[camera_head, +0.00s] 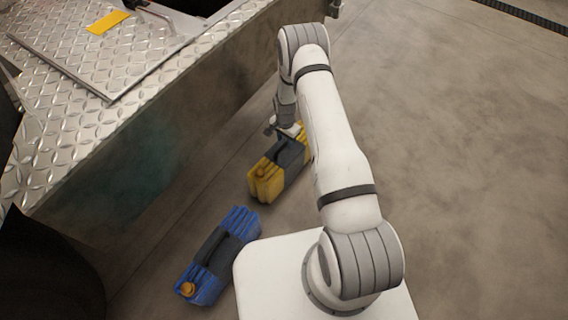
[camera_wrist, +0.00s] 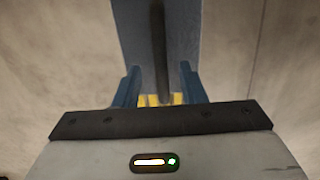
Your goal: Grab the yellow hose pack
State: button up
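The yellow hose pack (camera_head: 264,185) stands on the floor in the head view, with a dark grey band and handle across its middle. My gripper (camera_head: 283,132) is at the top of its far part, and my arm hides part of the pack. In the wrist view my gripper (camera_wrist: 159,70) is open, its two blue fingers apart. A dark handle bar (camera_wrist: 158,45) runs between the fingers, over a grey-blue surface. Gaps show on both sides of the bar. A strip of yellow (camera_wrist: 150,100) shows below it. I cannot tell how far down the fingers reach.
A blue pack (camera_head: 215,258) with an orange cap lies nearer, beside my white base. A metal tread-plate platform (camera_head: 150,50) with a vertical side wall rises to the left. A dark object (camera_head: 45,270) is at the lower left. The floor to the right is clear.

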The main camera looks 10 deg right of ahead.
aim_at(285, 143)
notch_tip(285, 143, down, 4)
jog(key=shift+r+b, duration=0.1)
jog(key=shift+b, duration=0.45)
jog(key=shift+c, duration=0.5)
grip_shut()
dwell(0.3)
jog(key=shift+w+r, duration=0.1)
jog(key=shift+w, duration=0.05)
